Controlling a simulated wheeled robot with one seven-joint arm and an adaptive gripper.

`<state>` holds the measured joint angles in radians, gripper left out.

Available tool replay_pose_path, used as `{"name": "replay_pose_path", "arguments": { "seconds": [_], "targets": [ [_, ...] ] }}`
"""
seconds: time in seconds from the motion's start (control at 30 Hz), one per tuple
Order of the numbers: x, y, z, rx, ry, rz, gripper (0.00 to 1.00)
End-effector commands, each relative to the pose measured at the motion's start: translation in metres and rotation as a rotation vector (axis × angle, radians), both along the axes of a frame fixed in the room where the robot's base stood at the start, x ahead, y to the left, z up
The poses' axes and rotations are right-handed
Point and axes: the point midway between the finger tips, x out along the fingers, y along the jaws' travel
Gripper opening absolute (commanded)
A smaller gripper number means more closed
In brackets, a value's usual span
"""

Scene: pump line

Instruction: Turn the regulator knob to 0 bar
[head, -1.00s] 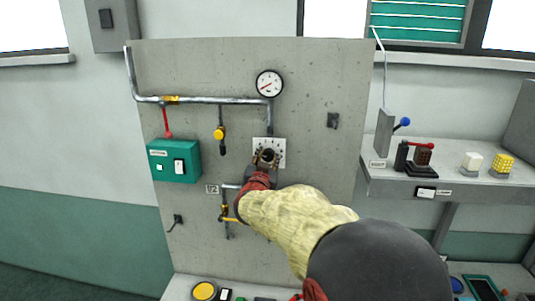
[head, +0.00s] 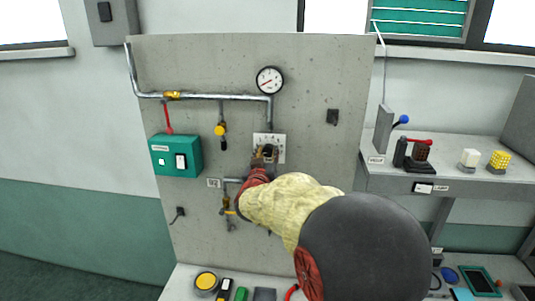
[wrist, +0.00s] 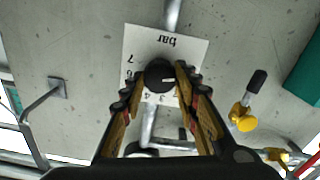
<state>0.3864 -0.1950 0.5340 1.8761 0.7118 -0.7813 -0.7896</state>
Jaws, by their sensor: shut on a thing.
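The regulator knob (wrist: 158,76) is a dark round knob on a white scale plate (wrist: 185,48) marked "bar". In the wrist view the plate appears upside down, with some numerals showing beside the knob and others hidden. A short pale mark shows on the knob, pointing to the right in that view. My gripper (wrist: 160,82) is shut on the knob, with one finger on each side. In the head view my gripper (head: 264,154) covers part of the plate (head: 278,141). The round pressure gauge (head: 270,80) above has a red needle pointing lower left.
A grey pipe (head: 215,96) runs across the panel (head: 320,70). A shelf (head: 385,182) is at right.

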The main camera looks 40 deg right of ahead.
Motion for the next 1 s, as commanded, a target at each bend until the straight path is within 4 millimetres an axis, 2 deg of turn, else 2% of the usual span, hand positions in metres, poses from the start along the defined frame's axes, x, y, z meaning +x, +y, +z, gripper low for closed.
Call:
{"name": "replay_pose_path", "arguments": {
  "seconds": [0.23, 0.27, 0.57, 0.87, 1.0],
  "targets": [
    [0.0001, 0.0001, -0.0001, 0.0, 0.001, 0.001, 0.05],
    [0.0001, 0.0001, 0.0, 0.0, 0.001, 0.001, 0.31],
    [0.0001, 0.0001, 0.0001, 0.0, 0.0, 0.0, 0.48],
    [-0.0002, 0.0005, 0.0002, 0.001, -0.001, 0.0, 0.49],
    [-0.0055, 0.0074, 0.0014, -0.001, -0.002, 0.001, 0.49]
  ]
}}
